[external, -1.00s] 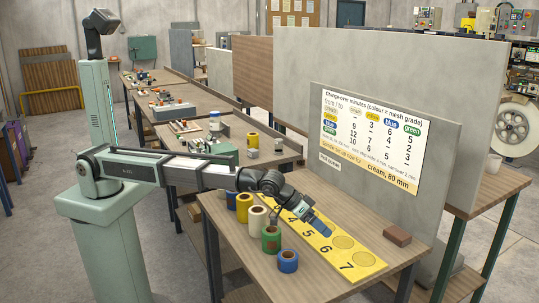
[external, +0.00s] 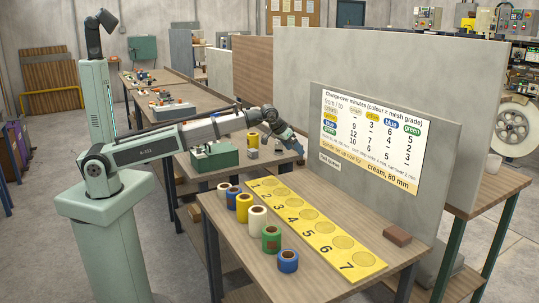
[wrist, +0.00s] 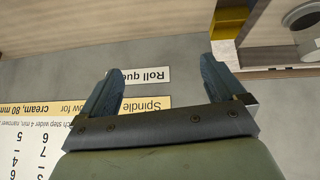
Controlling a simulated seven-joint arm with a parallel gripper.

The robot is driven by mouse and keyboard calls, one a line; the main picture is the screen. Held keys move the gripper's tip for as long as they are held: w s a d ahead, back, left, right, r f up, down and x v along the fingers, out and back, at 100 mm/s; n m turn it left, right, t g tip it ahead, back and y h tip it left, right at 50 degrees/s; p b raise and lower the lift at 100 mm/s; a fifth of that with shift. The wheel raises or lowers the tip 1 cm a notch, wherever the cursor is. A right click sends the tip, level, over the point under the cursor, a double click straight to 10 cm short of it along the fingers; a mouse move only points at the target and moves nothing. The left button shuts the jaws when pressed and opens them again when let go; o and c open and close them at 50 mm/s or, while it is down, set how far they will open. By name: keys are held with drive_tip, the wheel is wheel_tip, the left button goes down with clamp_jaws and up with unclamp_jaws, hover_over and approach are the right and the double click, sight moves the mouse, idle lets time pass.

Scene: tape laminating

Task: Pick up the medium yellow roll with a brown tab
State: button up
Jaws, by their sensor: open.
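A yellow roll (external: 244,208) stands on the front table, in a row of rolls left of the yellow numbered board. Its top looks dark or brown, but I cannot make out a tab or compare its size. My gripper (external: 299,151) is raised beyond the far end of the front table, well away from that roll. In the wrist view my gripper (wrist: 163,66) is open, with nothing between its fingers. The yellow roll cannot be identified in the wrist view.
Near the yellow roll stand a cream roll (external: 258,218), a green roll (external: 271,239) and blue rolls (external: 288,261). The numbered board (external: 318,228) has empty circles. A brown block (external: 397,236) lies right of it. An upright grey panel (external: 375,165) carries a sign.

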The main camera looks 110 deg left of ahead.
drive_tip(key=s+a+r+n+g, duration=0.1)
drive_tip(key=s+a+r+g, duration=0.15)
drive_tip(key=s+a, duration=1.25)
drive_tip(key=n, duration=0.1)
approach(254, 138)
wheel_tip(254, 138, up, 2)
drive_tip(key=s+a, duration=0.2)
drive_tip(key=shift+g, duration=0.25)
drive_tip(key=shift+x, duration=6.9)
drive_tip(key=shift+w+r, duration=0.15)
drive_tip(key=shift+w, duration=0.05)
drive_tip(key=c, duration=1.1)
